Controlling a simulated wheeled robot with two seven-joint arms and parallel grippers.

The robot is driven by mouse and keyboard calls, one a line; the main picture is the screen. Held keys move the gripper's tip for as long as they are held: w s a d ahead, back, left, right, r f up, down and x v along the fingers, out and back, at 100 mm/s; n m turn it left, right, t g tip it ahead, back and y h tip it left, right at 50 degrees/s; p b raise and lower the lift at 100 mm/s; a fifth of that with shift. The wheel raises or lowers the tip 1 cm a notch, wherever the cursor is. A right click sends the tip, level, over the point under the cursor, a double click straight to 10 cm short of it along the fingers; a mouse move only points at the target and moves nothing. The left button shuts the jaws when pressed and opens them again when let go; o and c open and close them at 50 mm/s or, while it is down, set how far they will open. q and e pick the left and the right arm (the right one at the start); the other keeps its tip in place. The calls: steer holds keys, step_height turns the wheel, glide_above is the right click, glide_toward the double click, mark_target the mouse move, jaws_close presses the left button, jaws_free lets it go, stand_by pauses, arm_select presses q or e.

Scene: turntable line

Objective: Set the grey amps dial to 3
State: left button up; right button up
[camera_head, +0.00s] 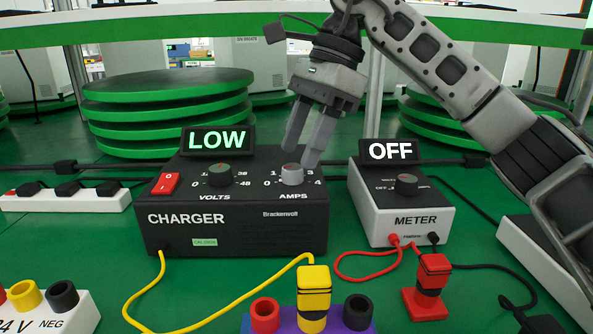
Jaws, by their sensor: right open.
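The grey amps dial (292,174) is on the top right of the black charger (236,222), above the AMPS label. Numbers 0, 1, 3 and 4 show around it; the top of the scale is hidden by my gripper. I cannot tell for sure where the dial points. My right gripper (301,157) is over the dial from behind, fingers down and slightly apart. Its fingertips are close to the dial; I cannot tell whether they touch it. A display (218,141) at the charger's back reads LOW. My left gripper is not in view.
A meter (403,207) with an OFF display (390,152) stands at right. Stacked green discs (168,95) stand behind.

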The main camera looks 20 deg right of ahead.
mark_target(293, 173)
steer(key=shift+x, duration=1.1)
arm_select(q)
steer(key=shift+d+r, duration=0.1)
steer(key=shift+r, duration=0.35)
arm_select(e)
steer(key=shift+a+f, duration=0.1)
steer(key=shift+f, duration=0.1)
steer(key=c, duration=1)
